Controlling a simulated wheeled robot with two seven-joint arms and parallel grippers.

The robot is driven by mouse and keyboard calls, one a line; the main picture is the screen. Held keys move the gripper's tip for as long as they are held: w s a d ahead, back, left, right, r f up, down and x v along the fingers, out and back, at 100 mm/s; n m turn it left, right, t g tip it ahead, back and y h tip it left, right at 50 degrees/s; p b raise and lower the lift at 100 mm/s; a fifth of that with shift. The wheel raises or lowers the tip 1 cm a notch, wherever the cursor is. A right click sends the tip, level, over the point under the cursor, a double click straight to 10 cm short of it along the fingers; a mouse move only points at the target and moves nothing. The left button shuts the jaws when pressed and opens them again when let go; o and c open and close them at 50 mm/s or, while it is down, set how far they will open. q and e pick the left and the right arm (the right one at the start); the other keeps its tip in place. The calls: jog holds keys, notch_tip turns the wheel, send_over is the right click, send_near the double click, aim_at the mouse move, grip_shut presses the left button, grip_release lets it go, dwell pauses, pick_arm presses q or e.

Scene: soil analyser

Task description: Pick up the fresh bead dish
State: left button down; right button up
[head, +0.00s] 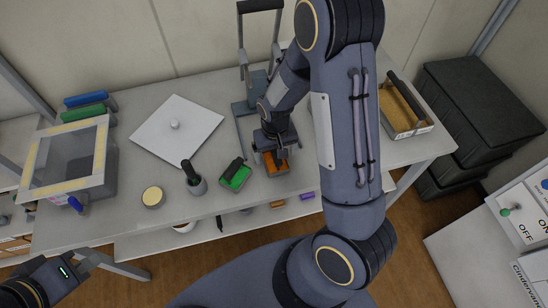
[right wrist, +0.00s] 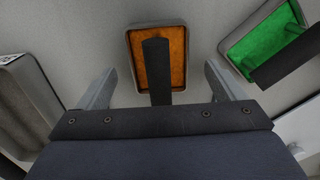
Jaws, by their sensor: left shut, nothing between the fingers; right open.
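An orange-filled dish (head: 270,166) with a grey rim sits on the table, partly hidden under my right gripper (head: 274,152). In the right wrist view, the orange dish (right wrist: 177,55) lies ahead, and its dark upright handle stands between the spread fingers of my right gripper (right wrist: 158,84), apparently touching neither. A green-filled dish (head: 238,181) with a dark handle sits just left of it; it also shows in the right wrist view (right wrist: 262,42). Which dish is the fresh bead one, I cannot tell. My left gripper (head: 91,260) is shut and empty, low at the left, off the table.
A white square plate (head: 170,120) with a knob, a round tin (head: 153,196), a dark-handled pot (head: 196,184) and a glass-lidded box (head: 68,160) stand to the left. A grey press frame (head: 242,105) stands behind my right gripper. A tan-filled handled tray (head: 398,110) is at the right.

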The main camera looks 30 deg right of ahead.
aim_at(275, 158)
notch_tip(275, 158, down, 3)
jog(key=shift+f, duration=0.15)
jog(key=c, duration=1.1)
jog(key=shift+c, duration=0.2)
